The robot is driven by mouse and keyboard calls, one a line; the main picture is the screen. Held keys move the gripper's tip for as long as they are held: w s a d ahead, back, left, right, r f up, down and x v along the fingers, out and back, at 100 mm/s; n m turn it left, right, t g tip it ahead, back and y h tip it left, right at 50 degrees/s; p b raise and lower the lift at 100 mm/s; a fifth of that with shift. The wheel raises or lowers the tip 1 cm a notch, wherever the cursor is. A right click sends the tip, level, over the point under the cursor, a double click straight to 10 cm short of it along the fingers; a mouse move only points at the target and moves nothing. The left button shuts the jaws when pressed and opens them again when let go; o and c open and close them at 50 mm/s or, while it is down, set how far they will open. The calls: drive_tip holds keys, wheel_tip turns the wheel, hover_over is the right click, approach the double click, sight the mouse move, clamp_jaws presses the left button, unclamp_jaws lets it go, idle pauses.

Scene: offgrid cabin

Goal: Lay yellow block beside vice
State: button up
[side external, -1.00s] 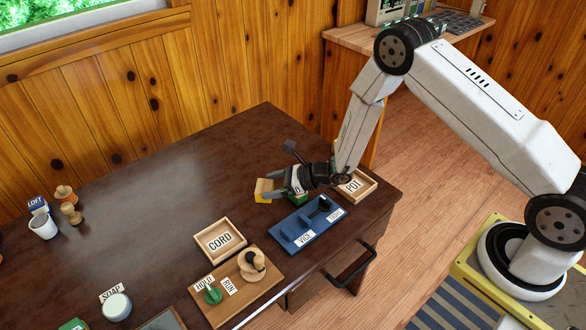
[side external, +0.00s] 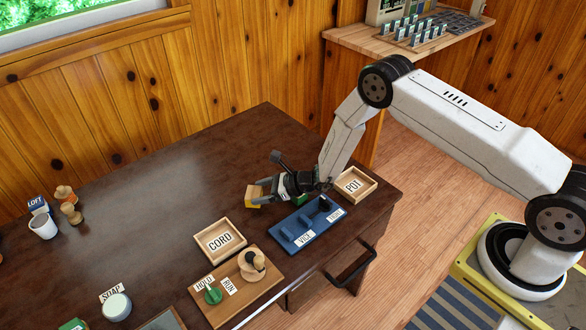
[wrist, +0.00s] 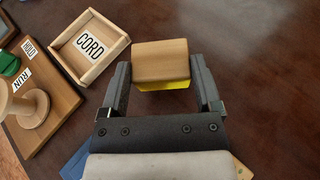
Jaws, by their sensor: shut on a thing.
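The yellow block (side external: 252,203) has a wood-coloured piece on top and a yellow lower part. My gripper (side external: 262,194) is shut on it from both sides. In the wrist view the wooden top sits between the two fingers of my gripper (wrist: 161,78), with a yellow strip (wrist: 165,86) showing below it. The block is low over the dark table; whether it touches is unclear. The blue tray (side external: 312,238) to its lower right bears a label that seems to read VICE, with blue shapes on it. Part of the tray is behind my gripper in the wrist view.
A wooden CORD tray (side external: 220,257) lies below left of the block, and a POT tray (side external: 370,194) lies right. A wooden board (side external: 262,286) with a green knob and a wooden spool is near the front edge. The table left of the block is clear.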

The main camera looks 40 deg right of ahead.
drive_tip(key=shift+f, duration=1.6)
drive_tip(key=o, duration=1)
drive_tip(key=shift+f, duration=0.1)
drive_tip(key=shift+o, duration=0.2)
drive_tip(key=shift+r, duration=0.2)
drive_tip(key=shift+v, duration=6)
